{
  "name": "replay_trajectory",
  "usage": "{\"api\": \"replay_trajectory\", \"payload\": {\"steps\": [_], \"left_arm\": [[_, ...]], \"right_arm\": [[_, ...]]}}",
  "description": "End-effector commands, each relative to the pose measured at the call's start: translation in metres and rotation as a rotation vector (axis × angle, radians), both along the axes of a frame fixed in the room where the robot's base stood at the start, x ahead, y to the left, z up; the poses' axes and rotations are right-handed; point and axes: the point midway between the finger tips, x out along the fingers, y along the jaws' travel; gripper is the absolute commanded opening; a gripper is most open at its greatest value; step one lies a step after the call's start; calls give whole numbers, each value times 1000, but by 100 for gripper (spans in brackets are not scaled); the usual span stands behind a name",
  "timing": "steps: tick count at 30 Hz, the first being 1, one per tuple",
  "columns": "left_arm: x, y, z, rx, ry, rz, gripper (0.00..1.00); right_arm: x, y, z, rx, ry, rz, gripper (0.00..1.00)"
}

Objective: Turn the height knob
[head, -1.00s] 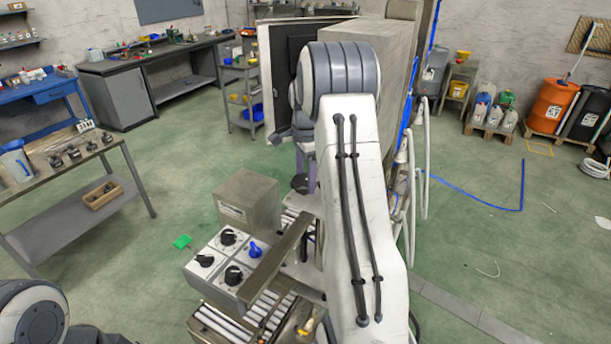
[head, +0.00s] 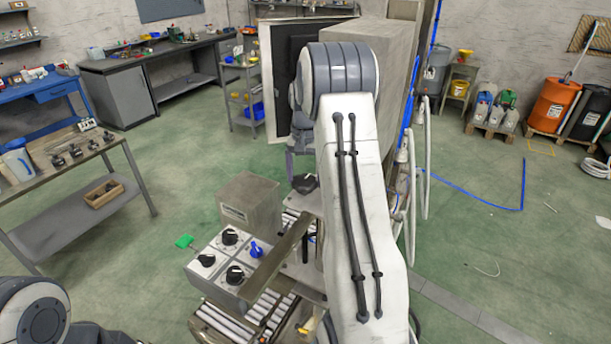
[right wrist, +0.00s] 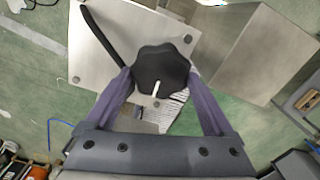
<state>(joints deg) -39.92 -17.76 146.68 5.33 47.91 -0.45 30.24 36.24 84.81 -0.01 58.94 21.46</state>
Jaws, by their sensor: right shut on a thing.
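A black lobed knob (right wrist: 162,70) with a white pointer mark sits on a pale metal plate (right wrist: 112,38) in the right wrist view. My right gripper (right wrist: 160,80) is shut on this knob, with a purple finger on either side of it. The white pointer faces the gripper's palm. In the head view a black knob (head: 304,184) shows just left of my right arm, which hides most of the gripper there. No label for height is readable. My left gripper is out of view; only part of my left arm shows at the bottom left.
A grey control box (head: 220,268) with several black knobs and one blue knob (head: 256,250) stands left of my right arm. A flat bar (head: 275,262) crosses beside it, above a roller conveyor (head: 215,322). A metal box (head: 250,203) stands behind. Green floor is open around.

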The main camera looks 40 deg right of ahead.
Motion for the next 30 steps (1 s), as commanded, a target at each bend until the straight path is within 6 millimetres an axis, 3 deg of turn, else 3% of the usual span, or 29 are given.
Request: {"api": "replay_trajectory", "payload": {"steps": [30], "left_arm": [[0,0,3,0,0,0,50]], "right_arm": [[2,5,1,1,-2,966,32]]}}
